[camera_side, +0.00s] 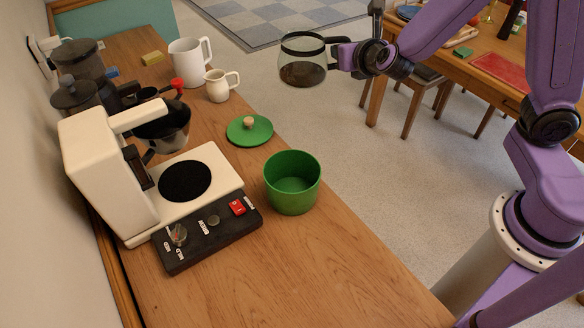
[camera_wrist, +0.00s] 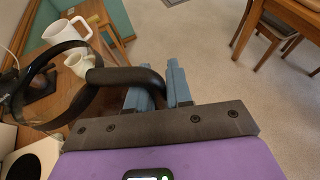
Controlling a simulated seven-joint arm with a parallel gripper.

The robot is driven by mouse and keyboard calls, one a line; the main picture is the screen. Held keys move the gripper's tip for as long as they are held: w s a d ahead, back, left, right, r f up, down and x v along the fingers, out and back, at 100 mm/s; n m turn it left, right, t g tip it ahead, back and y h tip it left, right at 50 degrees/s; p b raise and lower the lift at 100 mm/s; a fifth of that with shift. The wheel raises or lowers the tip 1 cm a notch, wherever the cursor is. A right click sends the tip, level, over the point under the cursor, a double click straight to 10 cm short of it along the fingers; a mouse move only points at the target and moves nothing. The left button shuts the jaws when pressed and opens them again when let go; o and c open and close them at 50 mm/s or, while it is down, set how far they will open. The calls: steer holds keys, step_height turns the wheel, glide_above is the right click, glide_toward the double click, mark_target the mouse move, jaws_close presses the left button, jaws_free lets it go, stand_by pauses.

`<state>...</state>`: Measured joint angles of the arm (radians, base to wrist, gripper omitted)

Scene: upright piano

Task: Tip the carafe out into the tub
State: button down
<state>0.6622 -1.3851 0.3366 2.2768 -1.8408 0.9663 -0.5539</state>
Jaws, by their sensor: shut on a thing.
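The glass carafe (camera_side: 302,72) has a dark rim and holds dark liquid in its lower part. It is upright in the air, beyond the counter's right edge in the side view. My gripper (camera_side: 340,54) is shut on its black handle. In the wrist view the handle (camera_wrist: 130,77) runs between the blue fingers of my gripper (camera_wrist: 158,90), and the carafe's dark rim shows at left. The green tub (camera_side: 292,183) stands open and empty on the counter, nearer the camera than the carafe. Its green lid (camera_side: 249,130) lies behind it.
A white coffee maker (camera_side: 110,180) with a black control panel (camera_side: 208,232) stands left of the tub. A white jug (camera_side: 190,62) and a small cream pitcher (camera_side: 220,86) stand farther back. The counter (camera_side: 330,270) is bare in front of the tub. A wooden table (camera_side: 480,60) with chairs is behind.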

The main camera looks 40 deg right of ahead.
steer(key=s+d, duration=0.5)
steer(key=s+a+f+m+g+h, duration=0.1)
steer(key=s+a+f+m+h, duration=0.1)
steer(key=s+a+f, duration=0.65)
steer(key=s+f, duration=0.3)
steer(key=s, duration=0.4)
steer(key=s+f+m+h, duration=0.1)
steer(key=s+f, duration=0.1)
steer(key=s, duration=0.6)
steer(key=shift+a+f+g, duration=0.35)
steer(key=shift+f+g, duration=0.05)
steer(key=shift+s+a+r, duration=0.1)
